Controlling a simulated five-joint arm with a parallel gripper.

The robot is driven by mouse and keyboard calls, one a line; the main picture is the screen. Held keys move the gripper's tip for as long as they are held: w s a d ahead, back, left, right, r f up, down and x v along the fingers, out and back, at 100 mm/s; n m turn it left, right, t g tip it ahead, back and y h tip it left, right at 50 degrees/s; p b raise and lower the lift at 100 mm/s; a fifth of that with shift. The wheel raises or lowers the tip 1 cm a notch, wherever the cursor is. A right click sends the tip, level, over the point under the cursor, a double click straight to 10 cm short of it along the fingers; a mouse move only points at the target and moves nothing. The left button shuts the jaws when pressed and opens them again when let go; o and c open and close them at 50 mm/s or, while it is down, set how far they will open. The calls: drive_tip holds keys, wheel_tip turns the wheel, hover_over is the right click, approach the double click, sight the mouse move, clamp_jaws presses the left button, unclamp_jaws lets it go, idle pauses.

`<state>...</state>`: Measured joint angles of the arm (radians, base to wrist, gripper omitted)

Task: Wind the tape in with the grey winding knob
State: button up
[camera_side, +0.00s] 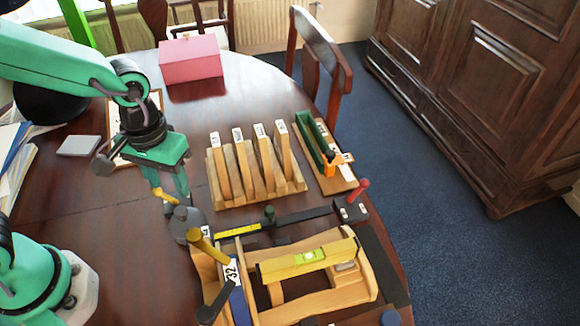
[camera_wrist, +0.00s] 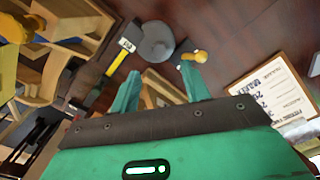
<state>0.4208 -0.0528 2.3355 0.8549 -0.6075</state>
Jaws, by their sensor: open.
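The grey winding knob (camera_side: 181,213) sits on a rounded grey tape housing near the middle of the table. It also shows as a grey disc in the wrist view (camera_wrist: 157,42). The yellow tape (camera_side: 238,231) lies out to its right on a dark strip, and it shows in the wrist view (camera_wrist: 115,64). My gripper (camera_side: 176,190) is open and empty, pointing down just behind and above the knob in the side view. In the wrist view my two fingers (camera_wrist: 160,88) stand apart, with the knob beyond their tips. I cannot tell the exact height gap.
A yellow-handled piece (camera_side: 164,195) stands close to my fingers. A wooden frame with a spirit level (camera_side: 307,257) is in front. A wooden rack (camera_side: 256,170) and a red-knobbed block (camera_side: 350,209) stand to the right. A pink box (camera_side: 190,60) is at the back.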

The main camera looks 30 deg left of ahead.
sight(180, 210)
drive_tip(key=shift+f, duration=0.25)
drive_tip(key=shift+f, duration=3.75)
drive_tip(key=shift+c, duration=0.5)
drive_tip(key=c, duration=0.9)
